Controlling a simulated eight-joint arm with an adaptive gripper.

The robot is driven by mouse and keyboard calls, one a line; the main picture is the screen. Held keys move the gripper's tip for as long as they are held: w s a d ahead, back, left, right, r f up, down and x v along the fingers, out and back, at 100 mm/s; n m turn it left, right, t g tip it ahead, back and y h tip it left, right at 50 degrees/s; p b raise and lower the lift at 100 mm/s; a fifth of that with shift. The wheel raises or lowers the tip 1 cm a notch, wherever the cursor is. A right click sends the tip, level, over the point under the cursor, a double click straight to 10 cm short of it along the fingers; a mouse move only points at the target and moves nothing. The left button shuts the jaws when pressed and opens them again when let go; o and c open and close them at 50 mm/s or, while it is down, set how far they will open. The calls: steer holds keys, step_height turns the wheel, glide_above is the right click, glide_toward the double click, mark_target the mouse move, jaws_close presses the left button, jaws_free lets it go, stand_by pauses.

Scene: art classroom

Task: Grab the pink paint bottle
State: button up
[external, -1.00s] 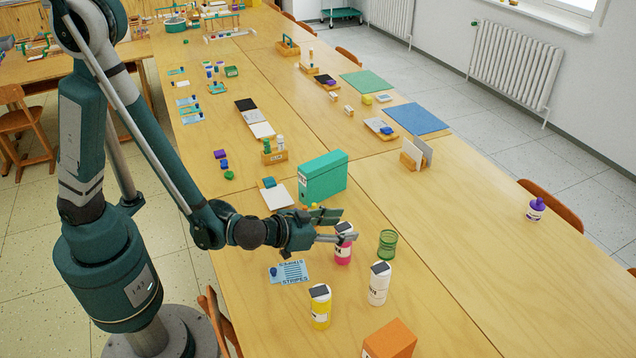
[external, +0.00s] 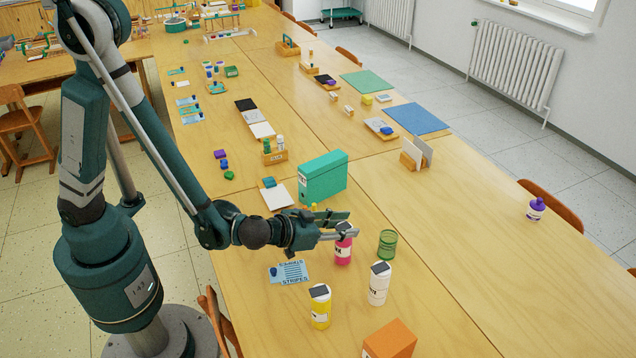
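The pink paint bottle (external: 343,251) stands upright on the table, with a white label and a dark cap area at its top. My gripper (external: 350,226) is at the height of the bottle's upper part. Its fingers are spread, one at the far side and one at the near side of the bottle's top. I cannot tell whether either finger touches the bottle. The near finger hides part of the bottle's upper end.
A white bottle (external: 379,284) and a yellow bottle (external: 320,307) stand nearer the camera. A green ringed cup (external: 387,244) is right of the pink bottle. A teal box file (external: 323,178) stands behind my gripper. A blue stripes card (external: 289,272) lies left. An orange box (external: 390,340) is in front.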

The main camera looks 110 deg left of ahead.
steer(key=c, duration=0.4)
steer(key=shift+o, duration=0.2)
steer(key=shift+r, duration=0.1)
steer(key=shift+r+p, duration=1.5)
steer(key=shift+r, duration=3.45)
